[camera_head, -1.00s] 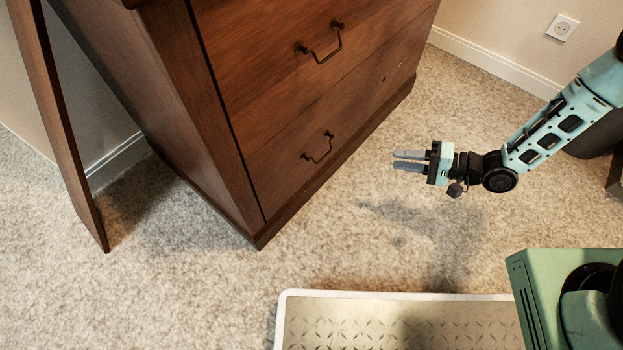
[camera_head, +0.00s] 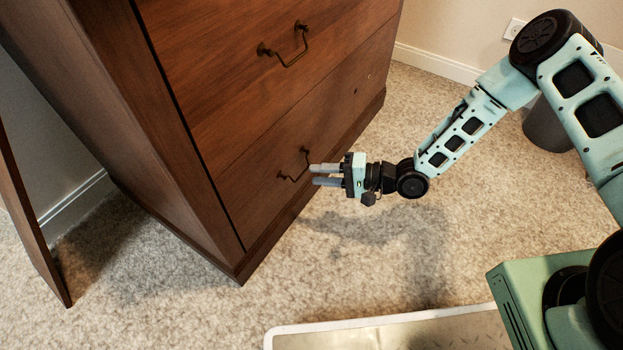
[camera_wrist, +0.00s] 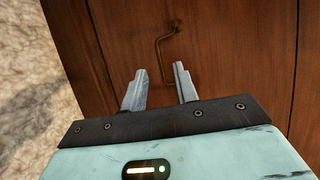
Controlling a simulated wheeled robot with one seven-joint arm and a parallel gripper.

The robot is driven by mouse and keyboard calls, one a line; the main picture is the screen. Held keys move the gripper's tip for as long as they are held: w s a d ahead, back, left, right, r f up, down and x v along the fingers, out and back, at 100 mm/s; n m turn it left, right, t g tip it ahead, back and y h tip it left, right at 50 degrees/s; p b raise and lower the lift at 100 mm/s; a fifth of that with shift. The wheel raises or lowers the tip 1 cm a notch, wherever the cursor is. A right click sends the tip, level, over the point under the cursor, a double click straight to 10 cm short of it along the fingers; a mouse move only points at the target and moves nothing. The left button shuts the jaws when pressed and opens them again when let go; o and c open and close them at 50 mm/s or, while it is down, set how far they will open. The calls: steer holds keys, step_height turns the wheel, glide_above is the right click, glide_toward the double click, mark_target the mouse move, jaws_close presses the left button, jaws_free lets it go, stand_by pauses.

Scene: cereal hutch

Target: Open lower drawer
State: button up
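The lower drawer (camera_head: 335,122) of the brown wooden cabinet is shut, its front level with the cabinet face. Its bronze bail handle (camera_head: 297,166) is low on the front. My gripper (camera_head: 312,175) is open, its two grey fingers pointing left toward the handle. In the head view the fingertips overlap or nearly reach the handle's right side. In the wrist view my gripper (camera_wrist: 157,84) shows a gap between its fingers, with the handle (camera_wrist: 160,58) just beyond the tips, its lower end appearing in the gap. I cannot tell whether they touch.
The upper drawer (camera_head: 230,65) is shut, with a similar handle (camera_head: 285,46). An open wooden door panel (camera_head: 30,235) stands at the left. A pale-rimmed platform (camera_head: 380,320) is in front on the carpet. A grey bin (camera_head: 548,125) stands at the right. Carpet around the cabinet front is clear.

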steer(key=shift+b+x, duration=0.4)
steer(key=shift+x, duration=1.05)
jaws_close()
steer(key=shift+d, duration=0.1)
steer(key=shift+s+d, duration=0.1)
